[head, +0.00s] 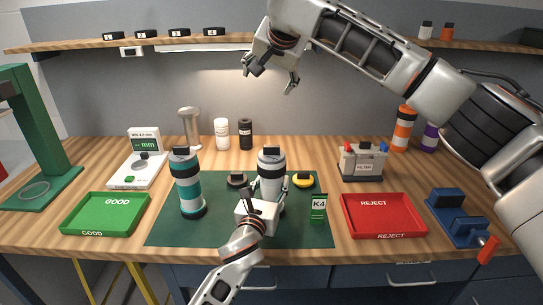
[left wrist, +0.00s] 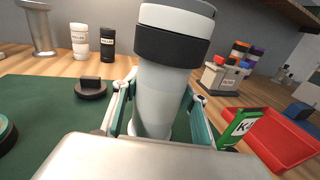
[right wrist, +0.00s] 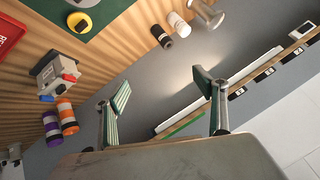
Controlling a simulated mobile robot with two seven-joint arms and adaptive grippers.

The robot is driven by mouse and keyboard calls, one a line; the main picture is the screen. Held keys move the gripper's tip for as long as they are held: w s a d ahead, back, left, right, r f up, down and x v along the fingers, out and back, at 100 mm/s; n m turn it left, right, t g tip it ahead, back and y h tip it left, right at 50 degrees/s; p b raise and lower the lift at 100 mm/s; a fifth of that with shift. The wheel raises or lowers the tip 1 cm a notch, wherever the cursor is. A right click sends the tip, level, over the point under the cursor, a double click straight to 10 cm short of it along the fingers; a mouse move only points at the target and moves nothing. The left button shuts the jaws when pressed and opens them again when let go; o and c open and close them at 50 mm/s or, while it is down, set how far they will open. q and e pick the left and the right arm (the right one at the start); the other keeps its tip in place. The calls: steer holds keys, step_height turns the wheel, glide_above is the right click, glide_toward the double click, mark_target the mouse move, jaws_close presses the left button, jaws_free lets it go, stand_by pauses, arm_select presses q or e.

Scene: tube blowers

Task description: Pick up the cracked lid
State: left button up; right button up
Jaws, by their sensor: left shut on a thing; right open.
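My left gripper (head: 260,207) is shut on a white and grey tube (head: 271,164) with a dark band, standing upright on the green mat; the left wrist view shows the tube (left wrist: 165,90) between the fingers. A dark round lid with a knob (head: 237,181) lies on the mat left of the tube, also in the left wrist view (left wrist: 90,89). A yellow round piece with a dark knob (head: 303,181) lies right of the tube, also in the right wrist view (right wrist: 80,22). I cannot see a crack on either. My right gripper (head: 271,80) is open and empty, high above the table.
A teal and white tube (head: 187,185) and a green K4 card (head: 318,208) stand on the mat (head: 240,236). The green GOOD tray (head: 105,213) is left, the red REJECT tray (head: 384,215) right. A filter box (head: 362,163) stands behind the red tray.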

mark_target(272, 146)
steer(key=s+f+n+g+h, duration=0.2)
steer(key=s+f+n+g, duration=0.25)
steer(key=s, duration=0.65)
steer(key=shift+m, duration=0.45)
steer(key=x, duration=0.8)
steer(key=d+x, duration=0.1)
steer(key=x, duration=0.3)
steer(key=shift+s+f, duration=0.25)
steer(key=shift+f, duration=0.1)
steer(key=c, duration=1.2)
